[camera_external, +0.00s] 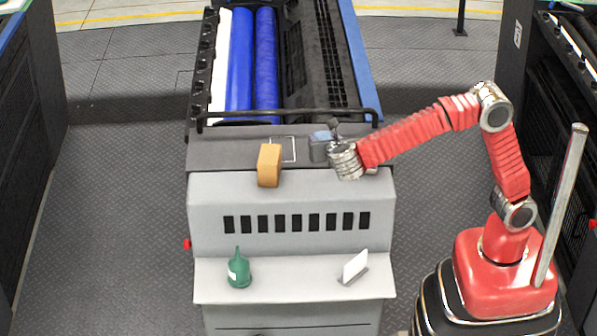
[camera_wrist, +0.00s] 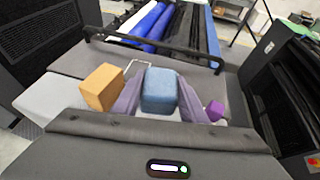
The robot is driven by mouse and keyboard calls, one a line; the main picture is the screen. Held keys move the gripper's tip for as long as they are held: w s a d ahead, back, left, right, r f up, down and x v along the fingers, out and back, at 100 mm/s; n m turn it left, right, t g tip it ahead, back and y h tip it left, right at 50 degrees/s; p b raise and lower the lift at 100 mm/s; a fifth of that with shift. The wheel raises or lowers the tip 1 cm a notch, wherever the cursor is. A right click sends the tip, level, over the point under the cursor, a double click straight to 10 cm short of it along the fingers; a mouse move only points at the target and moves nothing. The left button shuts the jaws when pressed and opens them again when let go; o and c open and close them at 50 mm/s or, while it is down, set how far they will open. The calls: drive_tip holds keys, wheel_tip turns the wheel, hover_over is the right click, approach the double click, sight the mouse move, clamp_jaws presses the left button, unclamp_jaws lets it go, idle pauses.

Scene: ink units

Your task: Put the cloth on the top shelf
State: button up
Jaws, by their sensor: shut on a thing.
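The cloth is a blue, folded block-like bundle (camera_wrist: 160,88) between my fingers in the wrist view. In the external view a small blue-grey part of it (camera_external: 320,136) shows beside my wrist. My gripper (camera_external: 318,150) is shut on the cloth at the top shelf (camera_external: 220,152), the dark flat top of the grey ink unit. I cannot tell whether the cloth touches that surface. A white outlined square (camera_external: 289,148) is marked on the top shelf, just left of my gripper.
An orange block (camera_external: 269,165) stands at the top shelf's front edge, left of my gripper. A black rail (camera_external: 285,114) and blue rollers (camera_external: 265,60) lie behind. A green bottle (camera_external: 238,270) and white card (camera_external: 355,265) stand on the lower shelf.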

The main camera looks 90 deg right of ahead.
drive_tip(key=w+a+n+t, duration=0.1)
drive_tip(key=w+a, duration=0.2)
drive_tip(key=a, duration=0.4)
drive_tip(key=w+a+n+t, duration=0.2)
drive_tip(key=a, duration=0.6)
hover_over(307, 277)
wheel_tip(307, 277, down, 26)
drive_tip(key=shift+a+f+m+y, duration=0.1)
drive_tip(key=shift+f+m+y, duration=0.25)
drive_tip(key=shift+f, duration=0.3)
drive_tip(key=shift+f, duration=0.1)
drive_tip(key=shift+f, duration=3)
drive_tip(key=shift+f, duration=0.1)
drive_tip(key=shift+f, duration=1.8)
drive_tip(key=shift+f, duration=0.1)
